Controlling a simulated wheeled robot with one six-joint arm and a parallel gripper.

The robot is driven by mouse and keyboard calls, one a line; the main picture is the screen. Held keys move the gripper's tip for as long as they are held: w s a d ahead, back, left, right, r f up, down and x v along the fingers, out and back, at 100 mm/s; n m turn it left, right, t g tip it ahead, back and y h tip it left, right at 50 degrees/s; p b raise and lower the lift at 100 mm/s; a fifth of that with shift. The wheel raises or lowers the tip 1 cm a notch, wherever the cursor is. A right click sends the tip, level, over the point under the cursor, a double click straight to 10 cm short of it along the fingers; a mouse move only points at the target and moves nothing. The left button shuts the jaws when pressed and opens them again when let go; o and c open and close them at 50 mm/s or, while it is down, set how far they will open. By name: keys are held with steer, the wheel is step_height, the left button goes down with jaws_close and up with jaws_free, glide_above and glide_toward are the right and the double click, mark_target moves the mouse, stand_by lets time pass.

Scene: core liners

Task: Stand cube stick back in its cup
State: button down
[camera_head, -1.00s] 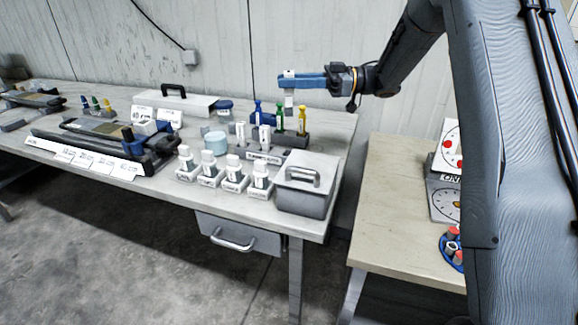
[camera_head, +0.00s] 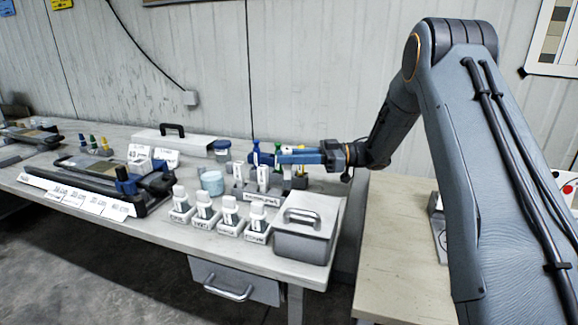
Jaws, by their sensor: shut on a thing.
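My gripper (camera_head: 283,157) has blue fingers and reaches in from the right, low over the back right of the bench. The rest of the stick is hidden behind the fingers and the things in front. Below is a grey holder (camera_head: 262,197) with a white label and white-fronted pieces. A blue bottle (camera_head: 256,153) stands left of the fingers; the yellow and green ones are mostly covered. I cannot tell which opening is the stick's cup, or whether the stick is in it.
A grey lidded box (camera_head: 305,240) with a handle is at the front right. Several white-capped bottles (camera_head: 229,208) stand in labelled trays along the front. A pale blue jar (camera_head: 212,182) is left of the holder. A second bench (camera_head: 405,250) is at right.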

step_height(320, 180, down, 3)
steer(key=shift+r, duration=0.15)
steer(key=c, duration=1.6)
jaws_free()
steer(key=shift+o, duration=0.2)
steer(key=shift+d, duration=0.1)
